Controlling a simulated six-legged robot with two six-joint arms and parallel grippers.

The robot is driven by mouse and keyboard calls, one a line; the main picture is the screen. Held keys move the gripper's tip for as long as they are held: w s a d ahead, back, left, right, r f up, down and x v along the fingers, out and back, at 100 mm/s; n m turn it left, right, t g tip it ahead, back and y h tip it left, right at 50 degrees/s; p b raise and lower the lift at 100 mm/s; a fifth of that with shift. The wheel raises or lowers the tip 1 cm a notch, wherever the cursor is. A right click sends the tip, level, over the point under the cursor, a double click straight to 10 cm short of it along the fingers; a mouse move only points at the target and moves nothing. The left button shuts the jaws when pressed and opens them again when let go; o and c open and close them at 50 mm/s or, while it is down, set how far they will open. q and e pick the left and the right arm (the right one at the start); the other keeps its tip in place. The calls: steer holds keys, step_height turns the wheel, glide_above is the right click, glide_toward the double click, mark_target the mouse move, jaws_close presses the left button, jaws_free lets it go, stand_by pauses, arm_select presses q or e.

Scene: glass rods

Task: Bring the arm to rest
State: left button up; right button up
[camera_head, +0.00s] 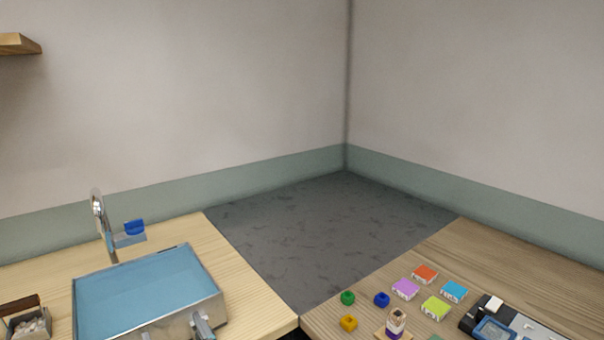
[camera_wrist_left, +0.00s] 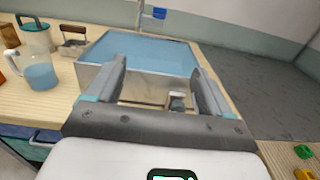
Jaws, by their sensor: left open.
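My left gripper (camera_head: 176,332) shows at the bottom edge of the head view, in front of the water tank, with only its fingertips in the picture. In the left wrist view my left gripper (camera_wrist_left: 162,78) is open, with its two grey fingers apart and nothing held between them. The tank (camera_wrist_left: 97,77) stands just beyond the fingers; I cannot tell whether they touch it. A small grey and dark thing (camera_wrist_left: 177,101) shows between the fingers, too small to name. My right gripper is in neither view.
The water tank (camera_head: 150,290) and a tap (camera_head: 98,210) stand on the left table. A jug (camera_wrist_left: 40,72) and a lidded pitcher (camera_wrist_left: 36,38) stand left of the tank. Coloured blocks (camera_head: 405,289) and a device (camera_head: 494,328) lie on the right table. Open floor (camera_head: 320,230) lies between the tables.

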arm_select(q)
steer(key=s+a+f+n+g+h, duration=0.15)
steer(key=s+f+g, duration=0.25)
steer(key=f, duration=0.4)
steer(key=s+f+n+g+h, duration=0.1)
steer(key=s+f+n+g, duration=0.25)
steer(key=f, duration=0.45)
steer(key=s+a+f+n+g+h, duration=0.1)
steer(key=s+f+g+h, duration=0.1)
steer(key=s+f+g, duration=0.5)
steer(key=s+d+f+n+g+h, duration=0.3)
steer(key=s+d+f+n+h, duration=0.85)
steer(key=n, duration=0.45)
steer(key=w+f+n+t+y, duration=0.1)
steer(key=w+f+n+t, duration=0.2)
steer(key=n, duration=0.6)
steer(key=shift+w+d+f, duration=0.15)
steer(key=shift+w+f, duration=0.6)
steer(key=shift+w, duration=0.2)
steer(key=c, duration=0.7)
steer(key=shift+t, duration=0.25)
